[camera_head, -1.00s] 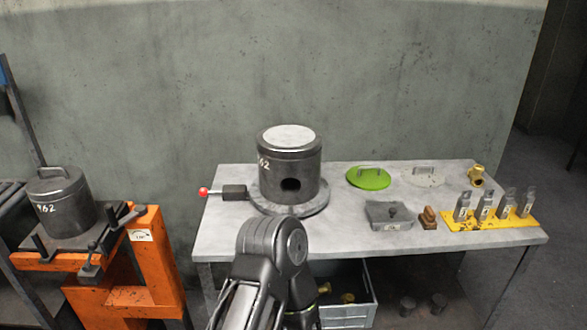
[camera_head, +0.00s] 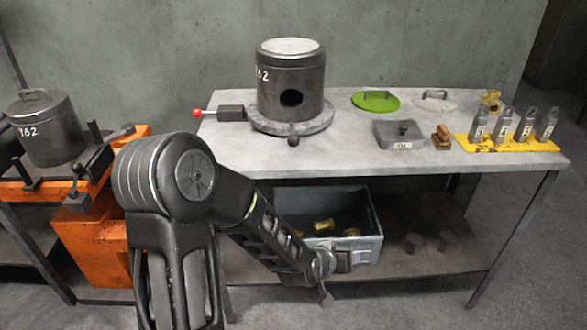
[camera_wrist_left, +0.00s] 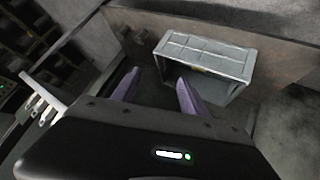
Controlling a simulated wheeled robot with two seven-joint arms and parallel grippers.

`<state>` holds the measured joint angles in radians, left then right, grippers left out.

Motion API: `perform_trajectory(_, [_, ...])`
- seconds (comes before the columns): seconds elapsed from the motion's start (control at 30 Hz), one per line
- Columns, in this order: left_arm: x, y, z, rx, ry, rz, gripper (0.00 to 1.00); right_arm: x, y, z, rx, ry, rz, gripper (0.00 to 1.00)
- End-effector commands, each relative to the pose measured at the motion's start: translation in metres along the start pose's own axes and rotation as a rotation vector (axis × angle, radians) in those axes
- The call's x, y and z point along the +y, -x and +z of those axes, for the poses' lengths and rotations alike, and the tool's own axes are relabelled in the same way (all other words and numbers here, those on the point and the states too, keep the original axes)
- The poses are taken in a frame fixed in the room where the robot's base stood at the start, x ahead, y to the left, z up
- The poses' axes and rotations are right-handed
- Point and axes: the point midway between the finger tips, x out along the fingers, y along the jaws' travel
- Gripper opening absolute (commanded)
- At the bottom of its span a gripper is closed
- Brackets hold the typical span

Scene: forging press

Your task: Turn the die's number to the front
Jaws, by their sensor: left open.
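The die (camera_head: 290,85) is a dark cylinder with a pale top, upright on a round turntable (camera_head: 262,128) on the grey table. Its white number, partly readable as "62", sits on its left side, turned away from the front. A dark round hole faces the front. A small dark knob (camera_head: 293,141) is at the turntable's front edge. My left gripper (camera_head: 345,271) is low, in front of the table edge near the grey crate, well below the die. In the left wrist view its purple fingers (camera_wrist_left: 156,88) are apart and empty. My right gripper is not in view.
A red-tipped handle (camera_head: 198,113) is left of the turntable. A green lid (camera_head: 376,101), a grey box (camera_head: 399,135) and a yellow rack (camera_head: 505,143) stand to the right. The grey crate (camera_head: 365,215) is on the lower shelf. Another numbered cylinder (camera_head: 48,130) is on an orange stand at left.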

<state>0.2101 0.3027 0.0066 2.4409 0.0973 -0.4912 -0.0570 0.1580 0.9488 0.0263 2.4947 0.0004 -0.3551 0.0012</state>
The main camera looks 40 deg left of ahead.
Motion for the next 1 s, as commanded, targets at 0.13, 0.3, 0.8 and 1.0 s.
perform_trajectory(0.13, [-0.048,0.035,-0.127,0.439,0.018,-0.073,0.52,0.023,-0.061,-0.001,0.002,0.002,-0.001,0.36])
perform_trajectory(0.3, [-0.073,0.114,-0.217,0.746,0.015,-0.167,0.52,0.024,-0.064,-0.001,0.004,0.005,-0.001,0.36])
perform_trajectory(0.8, [-0.083,0.132,-0.237,0.83,-0.031,-0.238,0.52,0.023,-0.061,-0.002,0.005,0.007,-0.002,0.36])
perform_trajectory(1.0, [-0.086,0.122,-0.248,0.829,-0.03,-0.238,0.52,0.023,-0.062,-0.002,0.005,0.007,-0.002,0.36])
